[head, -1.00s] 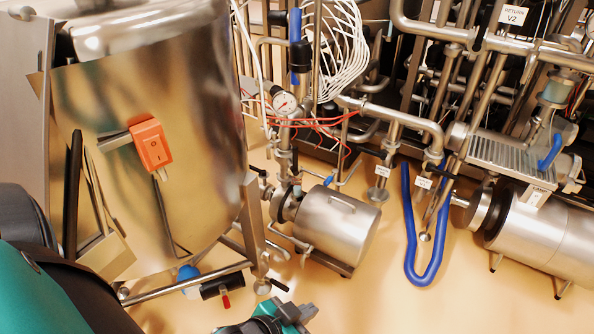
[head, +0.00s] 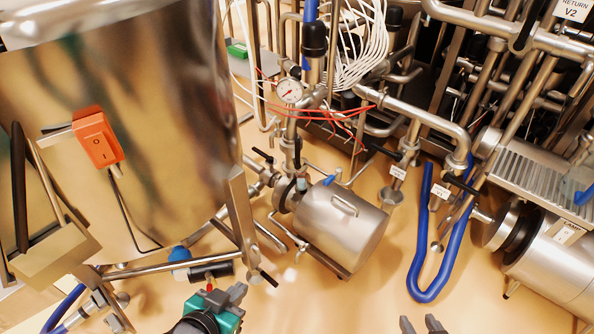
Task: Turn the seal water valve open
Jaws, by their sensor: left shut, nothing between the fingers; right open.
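No readable label marks the seal water valve, so I cannot tell which handle is its own. A small blue lever (head: 328,180) sits on the pipework above the steel pump (head: 343,225). A black valve handle (head: 262,155) is left of the pump, and another black handle (head: 268,279) is low by the hopper's leg. My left gripper (head: 238,291), teal and dark grey, is shut and empty at the bottom, below the pump and apart from it. My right gripper (head: 422,323) is open at the bottom edge; only its dark fingertips show.
The large steel hopper (head: 170,120) with an orange switch box (head: 97,137) fills the left. A blue hose (head: 420,270) loops right of the pump. A second motor (head: 555,250) stands at the right. Bare floor lies below the pump.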

